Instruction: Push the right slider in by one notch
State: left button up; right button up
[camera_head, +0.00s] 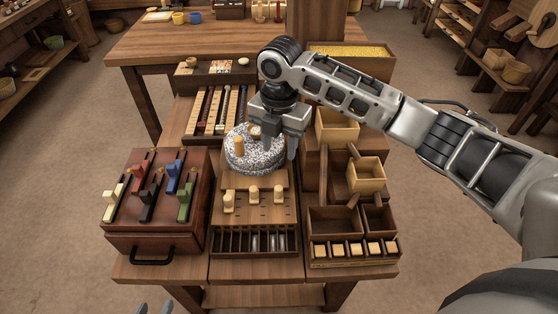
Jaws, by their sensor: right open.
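Three pale wooden knobs stand in slots on a wooden board at the middle of the table. The right slider (278,194) and the middle slider (253,194) are about level; the left slider (229,202) sits a little nearer the front. Small dark marks show along the board (265,213). My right gripper (279,149) points down, open and empty, over the speckled round quern stone (240,162), behind the right slider and apart from it. My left gripper (155,307) barely shows at the bottom edge, its two tips apart, far from the sliders.
A red-brown box (155,227) with coloured levers stands at the left. Wooden bins (335,220) fill the right side. A slotted rack (254,240) lies in front of the sliders. My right arm crosses above the bins.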

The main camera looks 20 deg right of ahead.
notch_tip(320, 180, up, 3)
jog(key=shift+f, duration=0.2)
jog(key=shift+f, duration=0.1)
jog(key=s+a+f+m+t+y, duration=0.45)
jog(key=s+a+f+m, duration=0.25)
jog(key=a+f+m, duration=0.45)
jog(key=s+d+f+m+t, duration=0.2)
jog(key=s+d+m+t, duration=0.1)
jog(key=s+m, duration=0.3)
jog(key=s+d+f+m+t+h, duration=0.1)
jog(key=s+d+m+t, duration=0.2)
jog(key=s+m, duration=0.3)
jog(key=shift+d+f+m, duration=0.35)
jog(key=shift+d+f, duration=0.05)
jog(key=shift+d, duration=0.05)
dwell(0.6)
